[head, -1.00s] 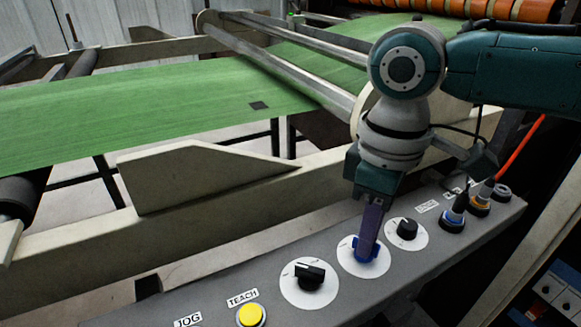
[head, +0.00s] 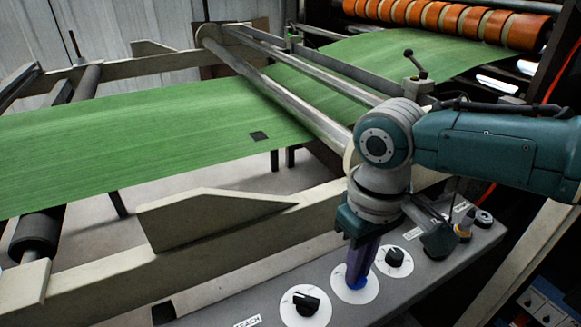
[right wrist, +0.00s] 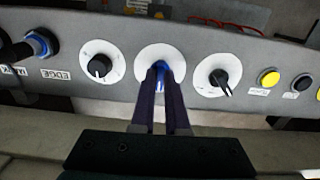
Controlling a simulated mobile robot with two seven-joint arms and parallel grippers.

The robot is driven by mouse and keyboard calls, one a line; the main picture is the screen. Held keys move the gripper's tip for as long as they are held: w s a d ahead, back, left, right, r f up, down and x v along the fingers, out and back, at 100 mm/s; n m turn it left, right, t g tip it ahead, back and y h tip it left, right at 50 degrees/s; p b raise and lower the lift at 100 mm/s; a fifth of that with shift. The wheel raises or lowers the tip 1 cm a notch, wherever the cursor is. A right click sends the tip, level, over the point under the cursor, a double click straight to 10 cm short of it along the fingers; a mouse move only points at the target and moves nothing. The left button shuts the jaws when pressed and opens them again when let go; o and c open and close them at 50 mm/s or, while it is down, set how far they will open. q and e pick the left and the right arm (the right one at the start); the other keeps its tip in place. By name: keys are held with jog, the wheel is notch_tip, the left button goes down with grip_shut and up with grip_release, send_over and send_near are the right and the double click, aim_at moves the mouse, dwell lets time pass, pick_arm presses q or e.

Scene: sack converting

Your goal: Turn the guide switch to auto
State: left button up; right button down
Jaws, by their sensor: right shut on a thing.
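A blue switch knob (head: 356,284) sits on a round white dial plate (head: 343,291) on the grey control panel. My right gripper (head: 358,270) points down at this dial, its purple fingers shut on the knob. In the right wrist view the fingers (right wrist: 160,88) are on either side of the blue knob (right wrist: 159,74) and hide much of it. The knob's exact setting and any dial marks there cannot be read. I cannot read a label that names it the guide switch. My left gripper is out of view.
Black knobs (head: 306,303) (head: 395,257) on white dials flank the blue one closely. A blue-ringed black control (right wrist: 40,44) stands near the EDGE label. A yellow button (right wrist: 268,77) is on the same panel. A green web (head: 150,130) runs behind, past beige frame rails (head: 215,237).

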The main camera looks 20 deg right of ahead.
jog(key=m+p, duration=0.2)
jog(key=m, duration=0.1)
jog(key=shift+r, duration=0.15)
jog(key=shift+m+p, duration=0.8)
jog(key=shift+m, duration=0.8)
jog(key=c, duration=0.9)
grip_release()
notch_tip(320, 180, up, 10)
jog(key=p, duration=0.5)
jog(key=shift+f, duration=0.2)
